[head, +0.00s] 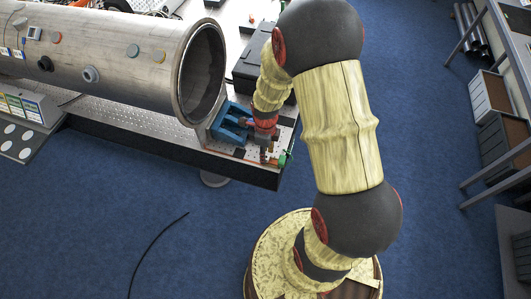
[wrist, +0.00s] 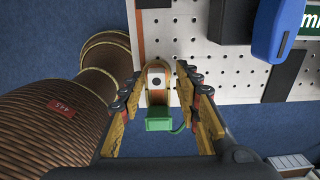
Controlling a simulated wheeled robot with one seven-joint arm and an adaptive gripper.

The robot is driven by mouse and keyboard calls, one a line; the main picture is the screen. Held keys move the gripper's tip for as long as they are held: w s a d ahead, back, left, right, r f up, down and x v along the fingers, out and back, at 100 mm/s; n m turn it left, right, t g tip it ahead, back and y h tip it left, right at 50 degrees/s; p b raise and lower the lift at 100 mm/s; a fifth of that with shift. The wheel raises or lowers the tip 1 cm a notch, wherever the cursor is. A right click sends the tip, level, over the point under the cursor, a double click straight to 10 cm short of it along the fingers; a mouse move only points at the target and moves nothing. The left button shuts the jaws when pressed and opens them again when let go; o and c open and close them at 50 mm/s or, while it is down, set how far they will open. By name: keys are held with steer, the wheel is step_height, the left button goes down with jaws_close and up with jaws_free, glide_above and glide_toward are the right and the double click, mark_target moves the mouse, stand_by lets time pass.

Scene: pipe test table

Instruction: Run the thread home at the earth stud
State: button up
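My gripper (wrist: 161,76) is open in the wrist view, one yellow-and-black finger on each side of a small fitting. The fitting has a white square face (wrist: 157,83) with a dark round centre, on an orange-yellow rounded part at the plate's edge. A green block (wrist: 159,118) with a thin green lead sits below it, between the fingers. I cannot tell which part is the earth stud or see its thread. No contact with the fingertips is clear. In the head view the green piece (head: 284,158) shows at the table corner, near my wrist.
The perforated table plate (wrist: 215,75) has a blue part (wrist: 278,28) and a dark block (wrist: 230,20) near the fitting. A large steel pipe (head: 110,52) lies to the left in the head view. A black case (head: 250,68) stands behind. Blue floor is open in front.

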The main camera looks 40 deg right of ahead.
steer(key=shift+o, duration=0.3)
steer(key=shift+s, duration=0.1)
step_height(320, 180, up, 12)
stand_by(0.4)
steer(key=s+a+r+n+t+b, duration=0.2)
steer(key=s+a+r+n+b, duration=0.3)
steer(key=n, duration=0.9)
steer(key=s+a+r+n+t+b, duration=0.3)
steer(key=s+a+r+n+b, duration=0.3)
steer(key=n, duration=0.8)
steer(key=shift+s+a+r+t, duration=0.3)
steer(key=shift+s+a+r, duration=0.3)
steer(key=shift+s, duration=0.15)
